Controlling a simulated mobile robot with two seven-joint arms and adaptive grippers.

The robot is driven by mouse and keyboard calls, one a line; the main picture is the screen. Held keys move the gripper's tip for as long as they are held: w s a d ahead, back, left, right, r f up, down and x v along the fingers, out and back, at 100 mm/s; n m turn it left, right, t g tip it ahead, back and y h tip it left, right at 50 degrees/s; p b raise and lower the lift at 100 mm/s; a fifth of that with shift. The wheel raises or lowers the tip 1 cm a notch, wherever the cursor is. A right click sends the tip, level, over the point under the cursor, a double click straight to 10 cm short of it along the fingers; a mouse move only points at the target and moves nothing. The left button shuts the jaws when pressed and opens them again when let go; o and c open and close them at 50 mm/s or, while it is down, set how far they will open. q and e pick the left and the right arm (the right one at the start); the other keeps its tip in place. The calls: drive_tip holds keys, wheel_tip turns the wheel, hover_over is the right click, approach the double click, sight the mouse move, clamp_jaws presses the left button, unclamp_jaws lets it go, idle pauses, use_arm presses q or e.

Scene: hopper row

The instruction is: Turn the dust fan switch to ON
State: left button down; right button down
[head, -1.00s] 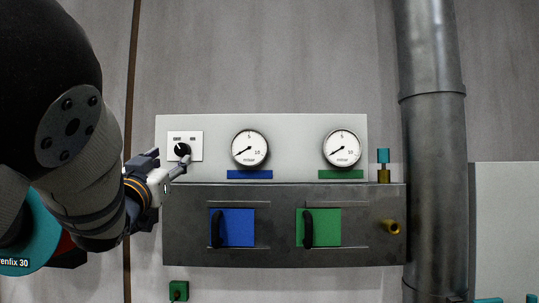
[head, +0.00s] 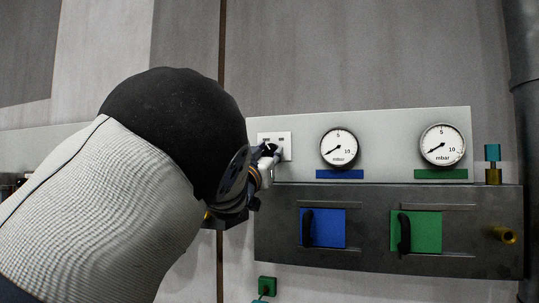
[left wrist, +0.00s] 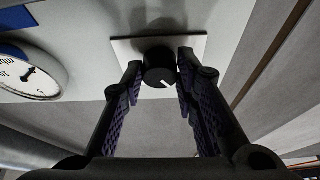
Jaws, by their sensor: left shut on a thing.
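The dust fan switch is a round black knob on a white square plate (head: 287,143), at the left end of the light grey panel. In the left wrist view the black knob (left wrist: 159,68) sits in front of its plate (left wrist: 122,46), with a short white mark towards the lower right of its face. My left gripper (head: 269,153) is at the switch and covers most of the knob in the head view. In the left wrist view my left gripper (left wrist: 161,73) has one finger on each side of the knob, shut on it. My right gripper is not in view.
Two round gauges (head: 340,148) (head: 442,145) sit right of the switch. Below is a dark metal box (head: 375,217) with blue (head: 331,228) and green (head: 425,231) flaps with black handles. A brass stub (head: 503,234) and a thick pipe (head: 524,80) are at right.

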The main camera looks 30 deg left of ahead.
use_arm(q)
drive_tip(key=shift+m, duration=0.3)
drive_tip(key=m+h, duration=0.2)
drive_tip(key=m, duration=0.1)
drive_tip(key=shift+a+m, duration=0.15)
drive_tip(key=shift+m, duration=0.25)
drive_tip(key=m+h, duration=0.1)
drive_tip(key=m, duration=0.2)
drive_tip(key=m+h, duration=0.2)
drive_tip(key=m, duration=0.1)
drive_tip(key=shift+s+a+r+g, duration=0.1)
drive_tip(key=shift+a+r+g, duration=0.05)
drive_tip(key=shift+g, duration=0.15)
drive_tip(key=m+g+h, duration=0.1)
drive_tip(key=m, duration=0.2)
drive_tip(key=m+g+h, duration=0.1)
drive_tip(key=m, duration=0.3)
drive_tip(key=shift+a+r+m, duration=0.15)
drive_tip(key=shift+m, duration=0.15)
drive_tip(key=c, duration=1.2)
unclamp_jaws()
drive_tip(key=shift+c, duration=0.2)
